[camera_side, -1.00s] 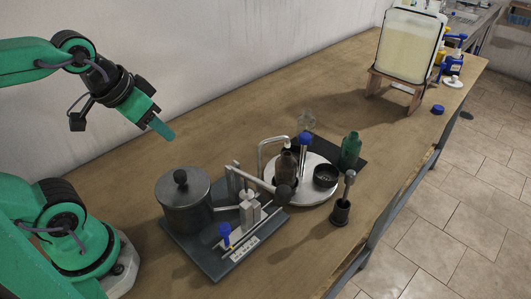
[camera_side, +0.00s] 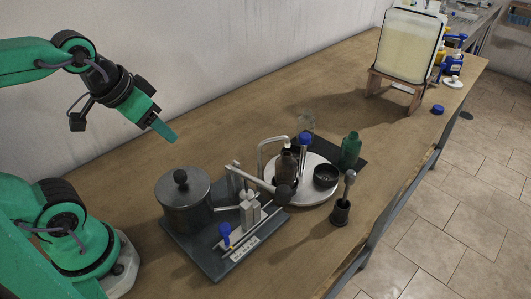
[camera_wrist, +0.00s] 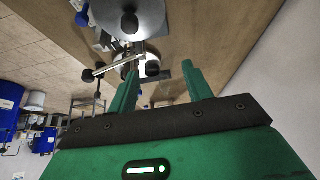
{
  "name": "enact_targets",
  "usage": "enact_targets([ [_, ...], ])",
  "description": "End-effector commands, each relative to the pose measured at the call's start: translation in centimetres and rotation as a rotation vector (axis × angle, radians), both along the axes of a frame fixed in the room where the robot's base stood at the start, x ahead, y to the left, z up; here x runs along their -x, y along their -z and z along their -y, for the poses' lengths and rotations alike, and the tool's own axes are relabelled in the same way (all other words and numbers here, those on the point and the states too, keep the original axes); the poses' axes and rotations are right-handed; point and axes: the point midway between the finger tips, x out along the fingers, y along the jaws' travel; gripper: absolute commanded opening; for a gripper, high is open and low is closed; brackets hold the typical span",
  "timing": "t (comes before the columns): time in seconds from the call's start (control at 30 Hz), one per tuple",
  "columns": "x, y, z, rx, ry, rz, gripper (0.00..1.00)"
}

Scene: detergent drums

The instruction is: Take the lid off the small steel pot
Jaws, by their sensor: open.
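The small steel pot (camera_side: 186,213) stands at the left end of a dark base plate on the bench. Its lid (camera_side: 182,188) sits on top, with a round black knob (camera_side: 181,176) at the centre. In the wrist view the lid (camera_wrist: 152,14) and its knob (camera_wrist: 130,20) show at the top, partly cut off by the frame edge. My gripper (camera_side: 168,135) is open and empty, raised above the bench, beyond and above the pot, apart from it. In the wrist view its two green fingers (camera_wrist: 158,82) are spread with nothing between them.
On the base plate (camera_side: 222,265), right of the pot, stand a lever arm, white blocks and a blue-topped piece (camera_side: 225,230). Farther right are a round turntable (camera_side: 312,195) with bottles, a green bottle (camera_side: 350,150) and a dark cup with a rod (camera_side: 340,211). Bench behind the pot is clear.

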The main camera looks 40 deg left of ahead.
Motion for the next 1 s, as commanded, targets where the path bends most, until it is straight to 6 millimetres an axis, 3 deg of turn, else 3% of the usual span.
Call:
enact_targets([
  [0.37, -0.1, 0.6, 0.7, 0.104, -0.190, -0.087, 0.50],
  [1.0, 0.1, 2.5, 3.1, 0.309, -0.962, -0.359, 0.50],
])
